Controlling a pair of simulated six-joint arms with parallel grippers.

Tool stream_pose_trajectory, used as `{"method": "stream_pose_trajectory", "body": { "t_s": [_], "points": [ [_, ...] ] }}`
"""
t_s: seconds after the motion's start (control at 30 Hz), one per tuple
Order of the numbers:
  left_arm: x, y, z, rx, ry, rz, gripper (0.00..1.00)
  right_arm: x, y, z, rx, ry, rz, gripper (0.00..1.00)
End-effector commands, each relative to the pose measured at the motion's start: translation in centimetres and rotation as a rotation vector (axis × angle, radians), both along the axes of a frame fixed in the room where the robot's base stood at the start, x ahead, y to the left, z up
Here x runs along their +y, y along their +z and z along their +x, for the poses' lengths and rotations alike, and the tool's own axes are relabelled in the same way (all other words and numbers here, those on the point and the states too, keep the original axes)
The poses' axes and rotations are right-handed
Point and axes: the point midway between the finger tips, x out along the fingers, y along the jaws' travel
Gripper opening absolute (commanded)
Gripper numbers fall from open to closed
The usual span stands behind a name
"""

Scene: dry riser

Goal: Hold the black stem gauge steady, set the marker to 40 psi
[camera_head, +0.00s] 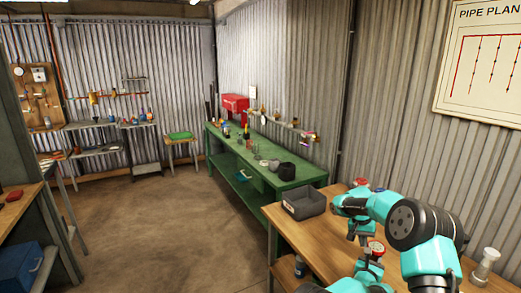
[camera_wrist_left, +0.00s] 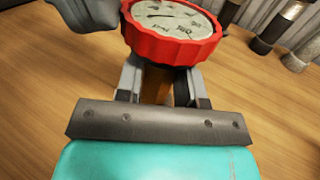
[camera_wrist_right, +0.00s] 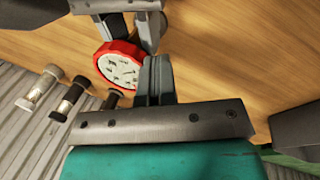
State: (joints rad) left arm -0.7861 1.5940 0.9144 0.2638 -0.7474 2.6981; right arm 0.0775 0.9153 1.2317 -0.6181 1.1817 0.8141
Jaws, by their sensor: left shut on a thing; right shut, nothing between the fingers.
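The gauge has a red ridged rim and a pale dial with dark marks; it shows in the left wrist view (camera_wrist_left: 172,28), the right wrist view (camera_wrist_right: 122,66) and the head view (camera_head: 377,247). My left gripper (camera_wrist_left: 158,88) is shut on the gauge below its dial. The stem is mostly hidden between the fingers, so its colour is unclear. My right gripper (camera_wrist_right: 154,78) is shut and empty, its fingertips right beside the red rim; I cannot tell whether they touch. The marker and its setting are too small to read.
A grey bin (camera_head: 303,204) stands on the wooden bench (camera_head: 322,240). Several capped cylinders stand by the corrugated wall, including a black-topped one (camera_wrist_right: 70,98) and a pale one (camera_wrist_right: 40,88). A green bench (camera_head: 262,184) stands beyond.

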Motion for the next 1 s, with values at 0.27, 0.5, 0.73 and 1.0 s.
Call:
{"method": "stream_pose_trajectory", "body": {
  "t_s": [0.27,0.5,0.73,1.0],
  "points": [
    [0.1,0.0,0.1,-0.001,0.001,-0.001,0.00,-0.3,0.0,0.6,-0.001,-0.001,-0.001,0.00],
    [0.1,0.0,0.0,0.000,0.001,0.000,0.00,-0.6,0.0,1.1,0.000,-0.001,0.000,0.00],
    [0.0,0.0,0.0,0.000,0.001,0.000,0.00,-0.9,0.0,1.5,-0.001,0.000,-0.001,0.00],
    [0.0,0.0,0.0,0.000,0.000,0.000,0.00,-1.4,0.0,1.9,0.000,-0.001,-0.001,0.00]
  ]
}}
